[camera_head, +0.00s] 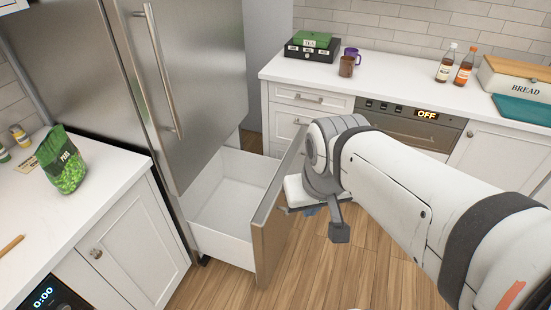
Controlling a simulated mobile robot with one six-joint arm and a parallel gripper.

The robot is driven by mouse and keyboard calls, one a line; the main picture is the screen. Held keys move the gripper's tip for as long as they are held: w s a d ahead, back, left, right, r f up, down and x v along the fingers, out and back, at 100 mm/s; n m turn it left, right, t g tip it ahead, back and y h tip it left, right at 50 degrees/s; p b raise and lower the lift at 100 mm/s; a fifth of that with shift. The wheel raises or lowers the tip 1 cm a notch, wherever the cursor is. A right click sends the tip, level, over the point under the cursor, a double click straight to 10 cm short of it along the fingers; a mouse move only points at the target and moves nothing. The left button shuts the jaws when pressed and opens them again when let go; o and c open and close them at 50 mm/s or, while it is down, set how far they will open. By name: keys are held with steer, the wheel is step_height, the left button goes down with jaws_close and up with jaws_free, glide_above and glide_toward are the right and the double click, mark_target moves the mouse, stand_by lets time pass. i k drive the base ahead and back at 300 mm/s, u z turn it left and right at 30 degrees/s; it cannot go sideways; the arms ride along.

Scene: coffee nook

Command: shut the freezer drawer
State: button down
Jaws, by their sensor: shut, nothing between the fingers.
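The freezer drawer (228,207) is pulled out from the bottom of the steel fridge (190,70). Its white inside looks empty, and its steel front (268,235) faces right. My gripper (306,209) is just right of the drawer front, near its upper part. The gripper is shut and holds nothing. My wrist and arm cover part of it, and I cannot tell whether it touches the drawer front.
A green bag of peas (64,165) stands on the left counter (100,185). The back counter (400,75) holds a box (312,45), mugs (347,66), bottles (464,67) and a bread bin (518,77). Wooden floor (300,275) is clear around the drawer.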

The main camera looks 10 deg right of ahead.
mark_target(235, 211)
steer(key=z, duration=0.05)
steer(key=i, duration=0.95)
steer(key=u, duration=0.05)
